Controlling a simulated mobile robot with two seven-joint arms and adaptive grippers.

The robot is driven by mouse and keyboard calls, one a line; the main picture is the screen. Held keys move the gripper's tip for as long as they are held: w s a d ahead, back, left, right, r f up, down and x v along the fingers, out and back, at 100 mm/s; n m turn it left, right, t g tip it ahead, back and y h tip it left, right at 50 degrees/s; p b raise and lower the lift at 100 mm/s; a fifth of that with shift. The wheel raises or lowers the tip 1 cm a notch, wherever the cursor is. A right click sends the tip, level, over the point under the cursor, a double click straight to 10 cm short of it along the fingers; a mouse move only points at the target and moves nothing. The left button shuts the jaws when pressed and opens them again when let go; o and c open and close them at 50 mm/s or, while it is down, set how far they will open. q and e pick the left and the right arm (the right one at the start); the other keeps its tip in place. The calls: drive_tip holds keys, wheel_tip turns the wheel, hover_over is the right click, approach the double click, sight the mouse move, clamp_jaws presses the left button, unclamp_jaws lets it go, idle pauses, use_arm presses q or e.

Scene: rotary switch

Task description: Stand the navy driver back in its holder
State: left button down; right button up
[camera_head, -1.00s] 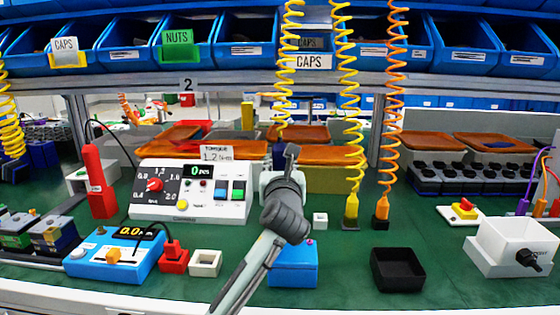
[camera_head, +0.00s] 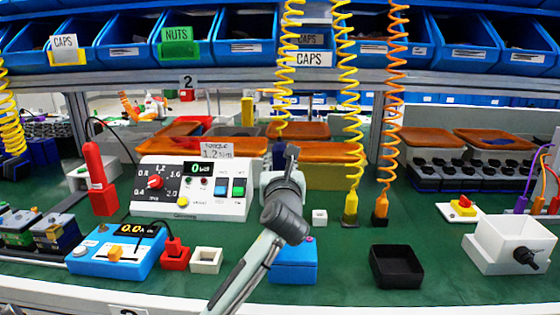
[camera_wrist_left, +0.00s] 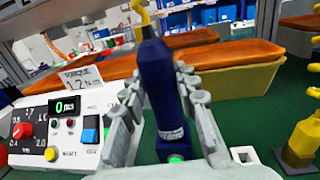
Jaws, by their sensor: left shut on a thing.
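The navy driver (camera_wrist_left: 158,78) stands nearly upright, slightly tilted, between the fingers of my left gripper (camera_wrist_left: 160,100) in the left wrist view. The gripper is shut on it, and a yellow coiled hose meets its top. Just below the driver's pale label is a navy block with a green light (camera_wrist_left: 175,158), which looks like the holder. I cannot tell whether the driver is seated in it or just above it. My right gripper is not in view.
The torque panel (camera_head: 190,207) is close on the left. A small white block (camera_head: 320,216) lies right of the gripper, and a blue box (camera_head: 295,272) stands in front. Green mat is free between.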

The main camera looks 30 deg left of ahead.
use_arm(q)
drive_tip(key=shift+f, duration=0.25)
idle(0.6)
drive_tip(key=c, duration=1.1)
unclamp_jaws()
drive_tip(key=shift+o, duration=0.2)
drive_tip(key=shift+f, duration=0.1)
drive_tip(key=v, duration=1.2)
